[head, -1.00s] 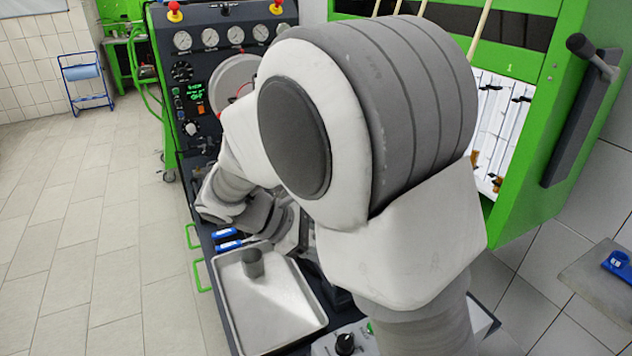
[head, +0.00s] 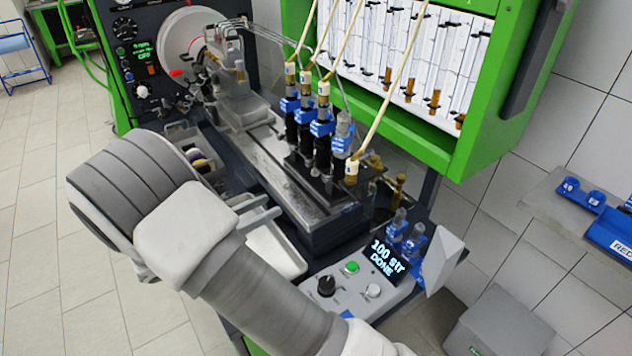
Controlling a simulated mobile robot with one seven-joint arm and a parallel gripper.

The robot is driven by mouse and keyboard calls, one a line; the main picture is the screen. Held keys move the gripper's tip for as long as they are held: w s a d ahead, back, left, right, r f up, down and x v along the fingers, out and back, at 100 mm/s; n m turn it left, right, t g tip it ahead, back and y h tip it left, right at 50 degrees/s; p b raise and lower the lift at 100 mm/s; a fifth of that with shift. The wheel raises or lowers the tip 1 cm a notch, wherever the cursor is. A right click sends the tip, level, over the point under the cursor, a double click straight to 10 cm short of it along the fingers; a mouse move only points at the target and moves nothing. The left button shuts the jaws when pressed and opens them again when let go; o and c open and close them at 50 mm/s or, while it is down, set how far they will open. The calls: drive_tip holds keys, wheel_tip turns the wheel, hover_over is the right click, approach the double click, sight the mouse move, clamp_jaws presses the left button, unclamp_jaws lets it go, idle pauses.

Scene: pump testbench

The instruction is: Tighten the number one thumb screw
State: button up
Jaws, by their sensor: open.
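No part can be made out for certain as the number one thumb screw. A row of several upright dark injectors with blue collars (head: 321,128) stands on the bench bed, with pale hoses on top. Blue labels on them are too small to read. My gripper (head: 271,206) shows partly behind my arm at the centre left, over the edge of the pale tray. Its two grey fingers are apart with nothing seen between them. It is left of the injector row and clear of it.
A control box (head: 345,290) with a display reading "100 str DONE" stands in front. A pale tray (head: 272,248) lies beside it. A green cabinet (head: 460,150) with glass tubes rises behind the injectors. A shelf (head: 575,205) with blue holders is at right.

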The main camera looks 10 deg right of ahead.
sight(323, 179)
drive_tip(key=p+x, duration=0.1)
drive_tip(key=x, duration=1.2)
drive_tip(key=shift+w+d, duration=0.1)
drive_tip(key=shift+d, duration=0.3)
drive_tip(key=shift+c, duration=0.2)
clamp_jaws()
